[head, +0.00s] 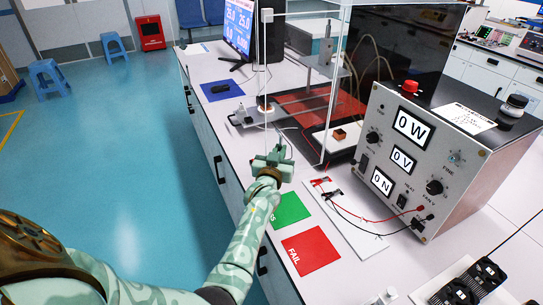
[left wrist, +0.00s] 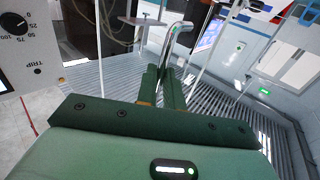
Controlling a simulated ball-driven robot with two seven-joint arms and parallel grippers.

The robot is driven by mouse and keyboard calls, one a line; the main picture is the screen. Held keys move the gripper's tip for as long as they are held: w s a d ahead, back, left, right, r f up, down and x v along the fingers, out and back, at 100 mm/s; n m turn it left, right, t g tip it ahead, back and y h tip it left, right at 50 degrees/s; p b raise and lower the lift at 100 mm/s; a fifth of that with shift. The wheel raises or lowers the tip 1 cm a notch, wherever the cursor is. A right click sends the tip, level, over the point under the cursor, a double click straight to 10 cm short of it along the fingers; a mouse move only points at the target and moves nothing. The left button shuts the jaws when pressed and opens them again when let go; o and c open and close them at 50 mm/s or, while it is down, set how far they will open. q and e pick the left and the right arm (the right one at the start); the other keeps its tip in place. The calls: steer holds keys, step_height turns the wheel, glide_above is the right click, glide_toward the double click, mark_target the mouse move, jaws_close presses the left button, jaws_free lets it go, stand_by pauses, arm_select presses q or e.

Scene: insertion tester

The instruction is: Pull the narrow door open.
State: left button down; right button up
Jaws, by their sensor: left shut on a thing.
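The narrow door (head: 266,70) looks like a clear pane with thin pale edges on the test enclosure at the top middle of the head view. How far it stands open I cannot tell. My left gripper (head: 276,153) is at the pane's lower front, above the bench edge. In the left wrist view my left gripper (left wrist: 167,85) has its green fingers close together on a bent silver handle (left wrist: 180,32). The fingers hide the handle's lower part. My right gripper is not in view.
A control box (head: 420,160) with dials and displays stands right of the enclosure. Green (head: 289,209) and red (head: 311,250) mats lie on the bench in front. A blue mat (head: 222,90) and a monitor (head: 240,30) are further back.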

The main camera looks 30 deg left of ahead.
arm_select(q)
steer(key=shift+w+d+r, duration=0.25)
steer(key=shift+d+r, duration=0.05)
steer(key=shift+d, duration=0.05)
steer(key=c, duration=1.8)
jaws_free()
steer(key=shift+o, duration=1.3)
steer(key=shift+w+d+f, duration=0.1)
steer(key=shift+w+d, duration=0.15)
steer(key=shift+w+f, duration=0.1)
steer(key=shift+w, duration=0.05)
steer(key=shift+s+a, duration=0.15)
steer(key=shift+s, duration=0.05)
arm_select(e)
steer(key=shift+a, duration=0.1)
arm_select(q)
steer(key=shift+f, duration=0.1)
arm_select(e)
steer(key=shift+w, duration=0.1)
